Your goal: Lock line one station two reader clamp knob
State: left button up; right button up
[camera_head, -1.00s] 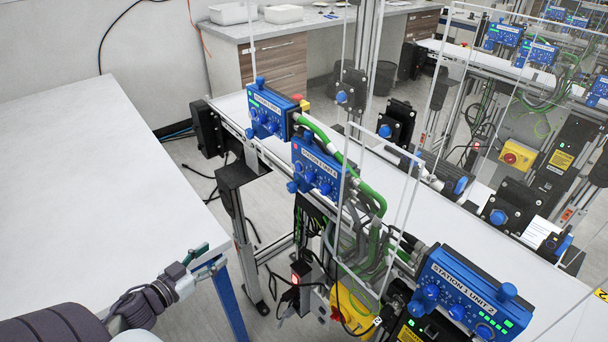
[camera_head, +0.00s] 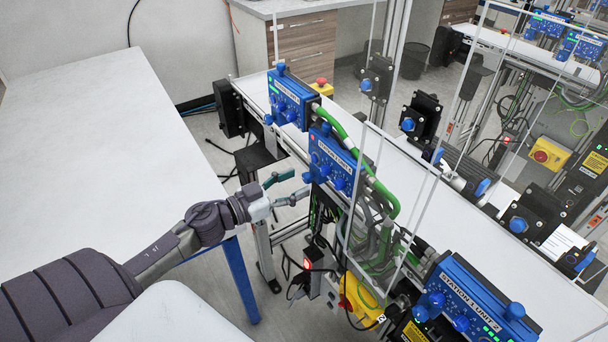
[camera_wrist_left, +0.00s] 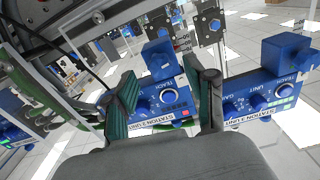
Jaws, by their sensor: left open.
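My left gripper (camera_head: 293,186) is open and empty, its green-padded fingers at the left side of the middle blue station unit (camera_head: 334,160). In the left wrist view the gripper (camera_wrist_left: 163,78) has a blue unit (camera_wrist_left: 158,92) ahead, with its blue block-shaped knob (camera_wrist_left: 158,58) between the fingers; contact cannot be told. Black brackets with blue knobs stand across the belt: one knob (camera_head: 408,124) in the middle, one (camera_head: 366,85) farther back and one (camera_head: 518,225) nearer. Which is the station two reader clamp knob cannot be told. My right gripper is not in view.
The white belt (camera_head: 470,240) runs diagonally behind the units. Another unit (camera_head: 283,100) is farther back, and one labelled Station 1 Unit 2 (camera_head: 470,300) is nearer. Green hoses (camera_head: 385,195) and clear panels stand close by. A bare white table (camera_head: 90,150) is at left.

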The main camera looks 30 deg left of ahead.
aim_at(305, 179)
pick_arm(q)
jog(key=shift+x, duration=1.6)
grip_shut()
